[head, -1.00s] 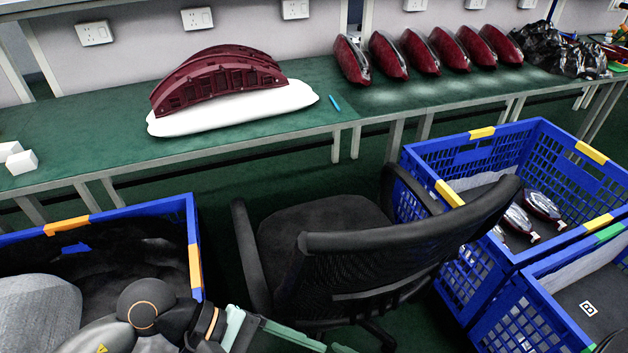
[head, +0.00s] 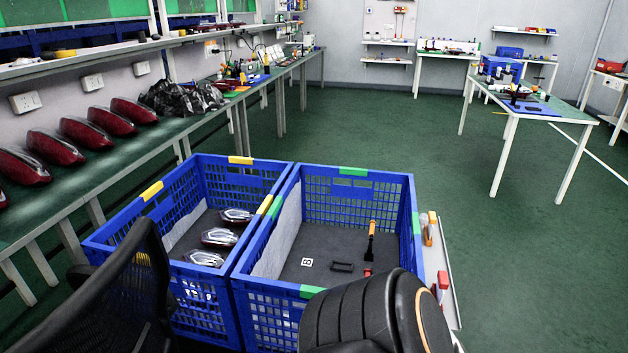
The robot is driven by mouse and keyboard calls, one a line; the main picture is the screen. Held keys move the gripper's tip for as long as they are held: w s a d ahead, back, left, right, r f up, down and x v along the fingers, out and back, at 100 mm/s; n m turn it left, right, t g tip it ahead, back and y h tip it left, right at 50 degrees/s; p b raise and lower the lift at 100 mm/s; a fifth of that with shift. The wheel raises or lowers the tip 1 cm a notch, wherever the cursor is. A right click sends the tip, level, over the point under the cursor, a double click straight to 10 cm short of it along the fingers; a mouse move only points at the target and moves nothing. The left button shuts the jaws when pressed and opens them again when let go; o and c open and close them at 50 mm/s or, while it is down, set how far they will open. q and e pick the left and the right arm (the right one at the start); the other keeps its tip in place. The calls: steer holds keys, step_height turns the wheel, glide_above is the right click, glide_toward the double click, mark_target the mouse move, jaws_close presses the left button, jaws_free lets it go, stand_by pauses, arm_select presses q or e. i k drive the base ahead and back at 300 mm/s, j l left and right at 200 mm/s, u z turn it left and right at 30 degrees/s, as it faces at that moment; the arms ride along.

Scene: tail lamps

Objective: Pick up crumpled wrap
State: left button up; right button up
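A heap of crumpled black plastic wrap (head: 182,97) lies on the green-topped bench along the left wall, just beyond the row of dark red tail lamps (head: 84,135). It looks shiny and loose. Neither of my grippers shows in the head view. Only a black link of my own arm shows at the bottom right, over the near end of a crate and well apart from the wrap.
Two blue crates stand beside the bench: the left crate (head: 262,162) holds several lamps, the right crate (head: 398,181) small tools. A black chair (head: 125,290) blocks the lower left. Green floor (head: 480,255) is open to the right.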

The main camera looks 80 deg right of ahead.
mark_target(423, 217)
steer(key=z, duration=2.9)
steer(key=j+z, duration=0.25)
steer(key=k+j+z, duration=0.1)
steer(key=j+z, duration=0.2)
steer(key=j, duration=0.15)
